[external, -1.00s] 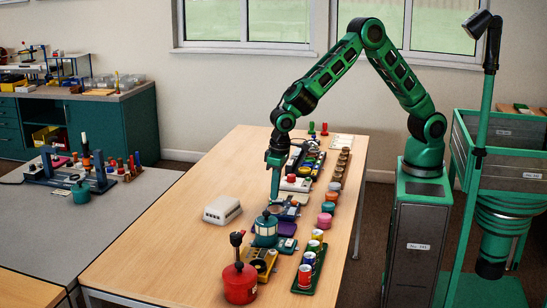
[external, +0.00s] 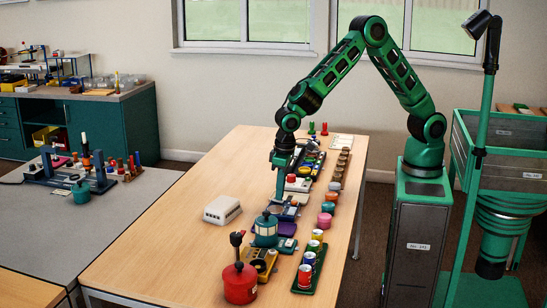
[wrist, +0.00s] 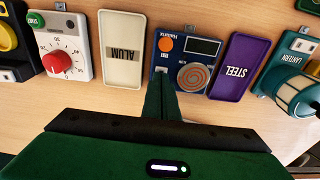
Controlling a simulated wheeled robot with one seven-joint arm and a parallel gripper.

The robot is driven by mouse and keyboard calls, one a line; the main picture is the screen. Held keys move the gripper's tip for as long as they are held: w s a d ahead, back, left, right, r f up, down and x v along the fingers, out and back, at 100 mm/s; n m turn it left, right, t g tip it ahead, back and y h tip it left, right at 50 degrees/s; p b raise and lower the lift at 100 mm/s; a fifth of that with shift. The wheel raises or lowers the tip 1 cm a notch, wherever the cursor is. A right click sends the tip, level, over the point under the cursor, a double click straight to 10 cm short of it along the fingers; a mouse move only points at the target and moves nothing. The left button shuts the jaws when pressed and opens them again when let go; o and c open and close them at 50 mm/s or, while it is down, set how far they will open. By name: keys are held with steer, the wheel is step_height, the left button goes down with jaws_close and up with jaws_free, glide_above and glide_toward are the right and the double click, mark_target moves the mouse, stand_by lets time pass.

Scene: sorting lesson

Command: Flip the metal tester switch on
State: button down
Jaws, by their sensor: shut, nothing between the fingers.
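The metal tester is a dark blue box with a copper coil disc, a dark display and an orange dot; it shows in the wrist view (wrist: 190,52) and in the external view (external: 291,212). Its switch seems to be the small pale part (wrist: 161,70) at its near left edge, right at my fingertips; its position is too small to read. My gripper (wrist: 163,82) is shut and empty, pointing down at that corner of the tester. In the external view my gripper (external: 279,201) stands over the tester. I cannot tell whether it touches the switch.
A cream ALUM tray (wrist: 123,72) lies left of the tester and a purple STEEL tray (wrist: 240,70) right. Further out are a white timer with a red knob (wrist: 57,62) and a teal lantern (wrist: 297,92). A white box (external: 222,210) stands left; bare tabletop (external: 180,235) lies beyond.

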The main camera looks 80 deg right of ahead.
step_height(320, 180, up, 14)
steer(key=s, duration=0.2)
steer(key=shift+f, duration=0.2)
steer(key=shift+w, duration=0.1)
steer(key=shift+w+r+t, duration=0.15)
steer(key=shift+w+t, duration=0.15)
steer(key=shift+w, duration=0.4)
steer(key=f, duration=0.4)
steer(key=w+f, duration=0.1)
steer(key=f, duration=0.4)
steer(key=w+f, duration=0.1)
steer(key=f, duration=0.4)
